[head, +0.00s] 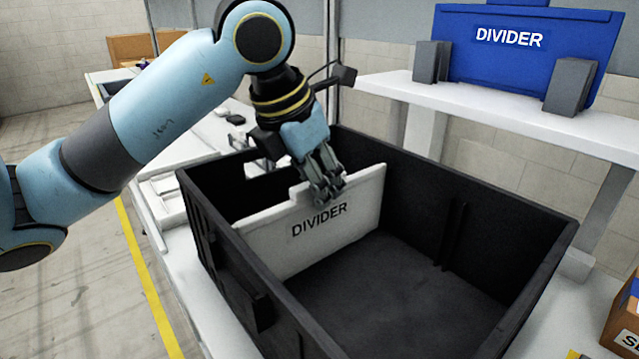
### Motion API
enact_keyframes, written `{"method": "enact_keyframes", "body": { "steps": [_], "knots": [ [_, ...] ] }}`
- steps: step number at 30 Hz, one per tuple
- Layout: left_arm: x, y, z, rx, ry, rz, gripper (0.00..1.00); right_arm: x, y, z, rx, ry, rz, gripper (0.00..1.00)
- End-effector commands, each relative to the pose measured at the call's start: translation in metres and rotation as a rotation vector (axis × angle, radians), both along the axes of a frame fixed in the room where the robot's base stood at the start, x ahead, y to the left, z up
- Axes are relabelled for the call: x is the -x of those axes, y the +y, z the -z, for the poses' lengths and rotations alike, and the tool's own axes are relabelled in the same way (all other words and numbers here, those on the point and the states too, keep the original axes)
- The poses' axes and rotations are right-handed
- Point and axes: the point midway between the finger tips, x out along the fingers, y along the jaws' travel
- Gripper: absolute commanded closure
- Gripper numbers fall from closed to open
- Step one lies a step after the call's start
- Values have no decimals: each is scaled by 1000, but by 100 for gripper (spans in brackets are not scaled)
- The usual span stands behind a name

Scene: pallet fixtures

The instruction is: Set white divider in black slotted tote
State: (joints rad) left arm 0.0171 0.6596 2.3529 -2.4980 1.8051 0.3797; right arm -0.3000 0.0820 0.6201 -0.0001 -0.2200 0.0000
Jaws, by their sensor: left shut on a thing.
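The white divider (300,241), marked DIVIDER, stands upright inside the black slotted tote (520,200), across its left part. My left gripper (328,196) is shut on the middle of the divider's top edge, with its fingers pointing down. The divider's lower edge appears close to the tote floor; whether it touches the floor or sits in slots cannot be told. A vertical slot pair (452,235) shows on the tote's far wall, right of the divider. The tote's right part is empty. My right gripper is not in view.
A blue panel (520,50) marked DIVIDER stands between grey holders (570,87) on a raised white shelf (480,107) behind the tote. A cardboard box (622,325) is at the lower right. The white table (185,262) carries the tote, and a yellow floor line runs at left.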

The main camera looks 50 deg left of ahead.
Motion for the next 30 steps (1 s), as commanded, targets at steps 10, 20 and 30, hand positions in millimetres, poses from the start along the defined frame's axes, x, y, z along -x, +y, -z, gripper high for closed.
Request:
{"method": "enact_keyframes", "body": {
  "steps": [10, 20, 30],
  "knots": [
    [0, 0, 0, 0, -1, 0, 59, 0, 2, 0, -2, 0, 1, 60],
    [3, 1, -11, -4, -3, 2, 59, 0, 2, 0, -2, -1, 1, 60],
    [23, 3, -60, -6, -5, 2, 59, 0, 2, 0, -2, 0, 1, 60]
  ]
}}
